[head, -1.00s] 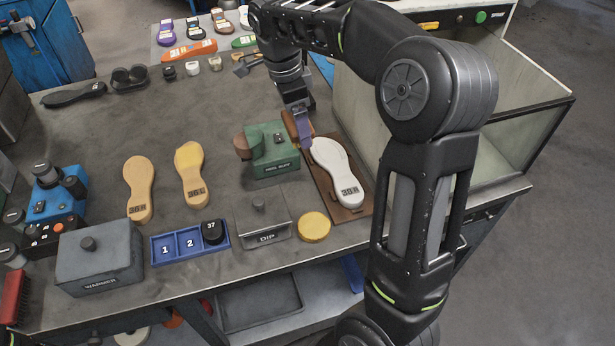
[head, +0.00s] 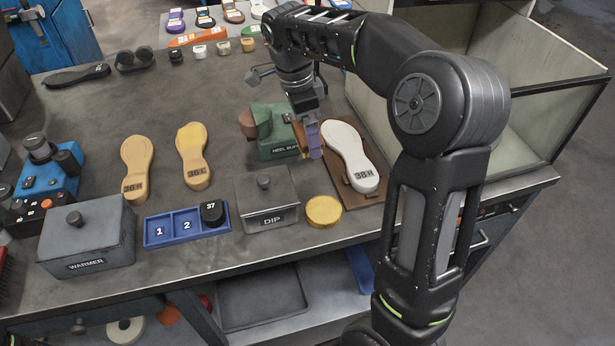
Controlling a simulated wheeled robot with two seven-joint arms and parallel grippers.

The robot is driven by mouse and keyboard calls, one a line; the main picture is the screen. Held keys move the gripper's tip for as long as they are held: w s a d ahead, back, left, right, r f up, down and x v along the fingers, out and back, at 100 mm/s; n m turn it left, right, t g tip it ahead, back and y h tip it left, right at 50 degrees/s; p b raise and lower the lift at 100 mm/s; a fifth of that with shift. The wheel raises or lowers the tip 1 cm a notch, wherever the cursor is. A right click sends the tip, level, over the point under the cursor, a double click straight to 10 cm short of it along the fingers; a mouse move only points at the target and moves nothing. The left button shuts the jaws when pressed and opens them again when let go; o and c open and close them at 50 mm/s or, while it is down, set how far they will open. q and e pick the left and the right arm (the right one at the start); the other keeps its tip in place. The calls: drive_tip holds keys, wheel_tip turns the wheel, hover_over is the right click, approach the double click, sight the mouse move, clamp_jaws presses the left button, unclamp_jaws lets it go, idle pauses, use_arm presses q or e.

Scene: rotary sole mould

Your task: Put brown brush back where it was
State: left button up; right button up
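The brown brush (head: 299,135) has a brown body with a purple strip alongside it. It hangs roughly upright below my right gripper (head: 306,108), which appears shut on it; the fingers are partly hidden. The brush is between the green heel buff unit (head: 265,148) and the white sole marked 38 R (head: 350,155). The sole lies on a brown board (head: 359,199). I cannot tell whether the brush touches the board or the sole. My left gripper is not in view.
The dip box (head: 267,205) and a round yellow disc (head: 323,210) stand in front. A blue tray (head: 187,241), the warmer (head: 87,238) and two tan soles (head: 136,168) are further left. An open pale bin (head: 460,90) stands right. The bench's middle back is clear.

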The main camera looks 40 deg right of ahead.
drive_tip(key=shift+f, duration=0.1)
hover_over(310, 174)
drive_tip(key=shift+w+a+f, duration=0.1)
drive_tip(key=shift+a+f, duration=0.05)
drive_tip(key=shift+f, duration=1.4)
drive_tip(key=shift+w+a+f, duration=0.1)
drive_tip(key=shift+f, duration=1.4)
drive_tip(key=shift+f+p, duration=0.5)
drive_tip(key=shift+f, duration=1.35)
drive_tip(key=shift+f, duration=0.2)
drive_tip(key=o, duration=0.9)
drive_tip(key=shift+r, duration=0.1)
